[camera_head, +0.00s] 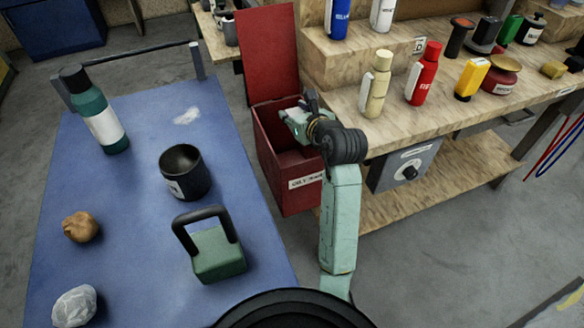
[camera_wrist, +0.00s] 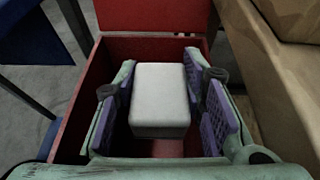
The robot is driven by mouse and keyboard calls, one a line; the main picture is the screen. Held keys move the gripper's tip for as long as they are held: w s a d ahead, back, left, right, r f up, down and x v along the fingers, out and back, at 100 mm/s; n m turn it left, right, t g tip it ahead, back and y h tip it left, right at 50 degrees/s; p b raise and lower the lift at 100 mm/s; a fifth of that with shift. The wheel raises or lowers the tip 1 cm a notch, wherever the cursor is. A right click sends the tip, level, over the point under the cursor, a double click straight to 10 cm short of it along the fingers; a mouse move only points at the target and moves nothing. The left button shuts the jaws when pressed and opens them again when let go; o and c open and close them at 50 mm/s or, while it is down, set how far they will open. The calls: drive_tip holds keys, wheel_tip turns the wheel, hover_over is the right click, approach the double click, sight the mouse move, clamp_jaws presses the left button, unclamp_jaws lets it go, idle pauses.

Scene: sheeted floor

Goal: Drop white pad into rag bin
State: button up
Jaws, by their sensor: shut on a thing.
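The white pad (camera_wrist: 160,90) is a pale block with rounded corners, seen in the wrist view between the purple-faced fingers of my gripper (camera_wrist: 158,72). My gripper is shut on it. In the wrist view the bin's walls (camera_wrist: 90,75) surround the pad and fingers from above. The pad's exact height against the rim is unclear.
A wooden bench (camera_head: 400,125) with bottles and cans stands close to the bin's right. A blue-topped table (camera_head: 130,185) at left holds a green bottle (camera_head: 105,115), a black cup (camera_head: 185,172), a green handled block (camera_head: 217,252) and crumpled lumps.

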drive_tip(key=shift+f, duration=0.15)
drive_tip(key=o, duration=1.3)
drive_tip(key=v, duration=1.2)
drive_tip(key=shift+f, duration=0.1)
drive_tip(key=x, duration=1.1)
drive_tip(key=shift+w+a+f, duration=0.1)
drive_tip(key=shift+w+a, duration=0.1)
drive_tip(key=shift+w, duration=0.15)
wheel_tip(320, 180, up, 5)
drive_tip(key=p, duration=0.4)
drive_tip(key=shift+f, duration=0.15)
